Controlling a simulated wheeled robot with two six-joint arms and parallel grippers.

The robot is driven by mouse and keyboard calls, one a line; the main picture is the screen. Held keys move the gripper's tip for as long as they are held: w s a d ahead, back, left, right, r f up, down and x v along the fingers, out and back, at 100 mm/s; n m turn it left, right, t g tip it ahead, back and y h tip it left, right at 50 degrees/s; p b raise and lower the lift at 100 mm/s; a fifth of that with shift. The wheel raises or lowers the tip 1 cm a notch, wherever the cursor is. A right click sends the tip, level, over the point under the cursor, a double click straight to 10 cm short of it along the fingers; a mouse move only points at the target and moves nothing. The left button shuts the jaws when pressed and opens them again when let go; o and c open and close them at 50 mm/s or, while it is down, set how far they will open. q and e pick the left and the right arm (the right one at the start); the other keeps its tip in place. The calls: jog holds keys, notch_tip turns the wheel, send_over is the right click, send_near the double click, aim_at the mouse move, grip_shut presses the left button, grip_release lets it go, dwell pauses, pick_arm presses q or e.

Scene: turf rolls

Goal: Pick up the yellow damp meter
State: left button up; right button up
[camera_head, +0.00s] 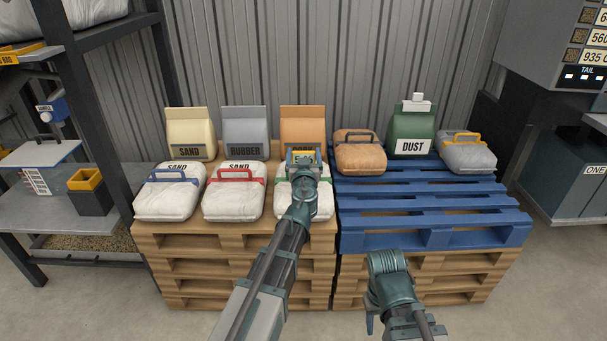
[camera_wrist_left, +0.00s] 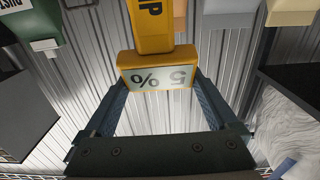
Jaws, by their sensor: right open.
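The yellow damp meter (camera_wrist_left: 152,36) has a pale display with a figure and a percent sign, and appears upside down in the left wrist view. Its display head sits between the two fingers of my left gripper (camera_wrist_left: 158,82), which touch it on both sides. In the head view the meter (camera_head: 301,157) shows at the tip of my left gripper (camera_head: 303,168), in front of the orange bag and above the green-strapped white sack. My right gripper (camera_head: 370,324) is low at the front of the blue pallet, partly hidden by its own wrist, open and apart from everything.
White sand sacks with blue (camera_head: 170,191) and red (camera_head: 234,191) straps lie on the wooden pallets (camera_head: 250,235). The blue pallet (camera_head: 430,215) holds an orange-brown sack (camera_head: 360,153), a green dust bag (camera_head: 413,130) and a grey sack (camera_head: 466,153); its front is clear.

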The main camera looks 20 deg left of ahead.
pick_arm(q)
grip_shut()
jog(key=shift+r, duration=0.1)
pick_arm(e)
jog(key=shift+r, duration=0.1)
